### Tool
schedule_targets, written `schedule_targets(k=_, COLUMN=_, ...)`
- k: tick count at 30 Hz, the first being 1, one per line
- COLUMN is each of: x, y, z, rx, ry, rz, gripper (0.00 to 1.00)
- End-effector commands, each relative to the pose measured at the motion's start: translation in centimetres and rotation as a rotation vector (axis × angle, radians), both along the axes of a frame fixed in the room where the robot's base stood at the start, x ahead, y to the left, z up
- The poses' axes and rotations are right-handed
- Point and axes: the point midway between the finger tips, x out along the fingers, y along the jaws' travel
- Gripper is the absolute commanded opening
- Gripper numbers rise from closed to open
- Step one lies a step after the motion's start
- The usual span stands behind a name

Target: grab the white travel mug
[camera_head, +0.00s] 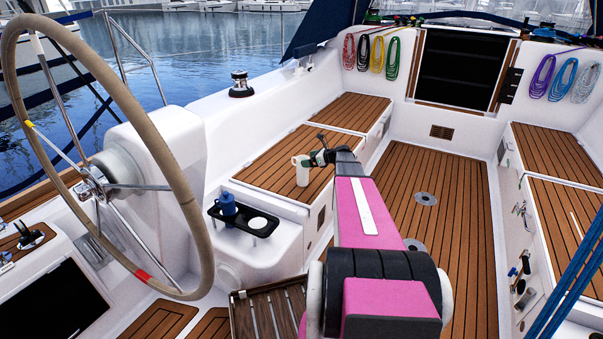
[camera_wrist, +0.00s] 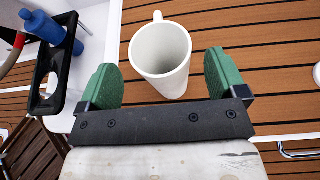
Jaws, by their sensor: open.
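The white travel mug (camera_wrist: 165,75) is tall and tapered, with its open top and a handle at its far side in the wrist view. In the head view the mug (camera_head: 302,172) stands on the slatted cockpit bench, partly hidden by my arm's end. My gripper (camera_wrist: 163,75) is open, with one green finger on each side of the mug. Small gaps show between the fingers and the mug. In the head view my gripper (camera_head: 320,155) is at the mug, and its fingers are hard to make out.
A black holder tray (camera_head: 263,232) with a blue bottle (camera_head: 227,204) is left of the bench. The steering wheel (camera_head: 170,140) stands at the left. A folded wooden table (camera_head: 262,310) is low in front.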

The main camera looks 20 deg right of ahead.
Motion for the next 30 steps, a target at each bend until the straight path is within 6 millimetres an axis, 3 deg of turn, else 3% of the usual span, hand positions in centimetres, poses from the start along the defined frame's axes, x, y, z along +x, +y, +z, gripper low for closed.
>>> schedule_targets(k=7, x=2.5, y=2.4, z=-1.1, rx=0.001, ry=0.001, rz=0.002, gripper=0.9)
schedule_targets(k=16, x=2.9, y=3.0, z=-1.3, rx=0.0, ry=0.0, rz=0.0, gripper=0.9)
schedule_targets(k=17, x=2.9, y=3.0, z=-1.3, rx=-0.001, ry=0.001, rz=0.0, gripper=0.84)
schedule_targets(k=23, x=2.8, y=3.0, z=-1.3, rx=-0.001, ry=0.0, rz=0.0, gripper=0.19)
schedule_targets(k=30, x=2.8, y=3.0, z=-1.3, rx=-0.001, ry=-0.001, rz=0.0, gripper=0.19)
